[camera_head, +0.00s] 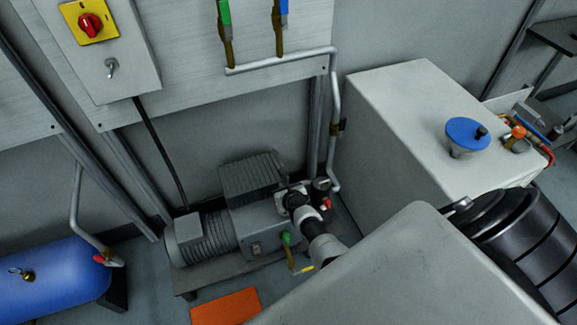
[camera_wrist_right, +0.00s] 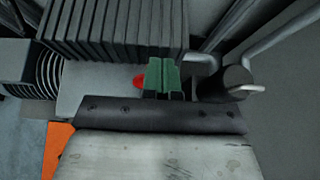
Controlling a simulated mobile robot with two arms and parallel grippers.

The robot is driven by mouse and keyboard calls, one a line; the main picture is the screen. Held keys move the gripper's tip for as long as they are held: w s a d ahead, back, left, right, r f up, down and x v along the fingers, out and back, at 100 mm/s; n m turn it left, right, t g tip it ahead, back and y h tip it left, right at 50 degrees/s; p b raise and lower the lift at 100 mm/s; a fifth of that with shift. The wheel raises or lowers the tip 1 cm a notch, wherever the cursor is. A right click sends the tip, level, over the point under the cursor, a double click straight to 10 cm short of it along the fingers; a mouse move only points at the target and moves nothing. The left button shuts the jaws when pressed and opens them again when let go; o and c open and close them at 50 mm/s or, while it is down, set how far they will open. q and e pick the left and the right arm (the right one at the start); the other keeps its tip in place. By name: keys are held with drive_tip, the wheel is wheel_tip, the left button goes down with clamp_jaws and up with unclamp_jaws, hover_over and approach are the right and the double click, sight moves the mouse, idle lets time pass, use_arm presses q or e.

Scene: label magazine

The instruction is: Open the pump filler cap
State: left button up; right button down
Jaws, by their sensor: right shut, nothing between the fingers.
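The grey pump (camera_head: 255,215) stands low against the back wall, with a ribbed motor on its left and a finned block on top. My right gripper (camera_head: 293,198) is over the pump's right end. Its green fingertips (camera_wrist_right: 162,78) are shut together and empty in the right wrist view. A small red part (camera_wrist_right: 139,82) shows just left of the fingertips, partly hidden by them; it may be the filler cap, but I cannot tell. I cannot tell whether they touch. My left gripper is out of view.
A black cylinder with a metal bar (camera_wrist_right: 235,82) stands right of the fingertips. A pipe (camera_head: 334,110) runs down behind the pump. A green-and-yellow valve (camera_head: 290,252) is at the pump's front. A grey cabinet (camera_head: 410,130) stands right, a blue tank (camera_head: 55,285) left.

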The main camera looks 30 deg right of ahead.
drive_tip(key=shift+w+d, duration=0.1)
drive_tip(key=shift+w, duration=0.25)
drive_tip(key=shift+r, duration=0.1)
idle(0.5)
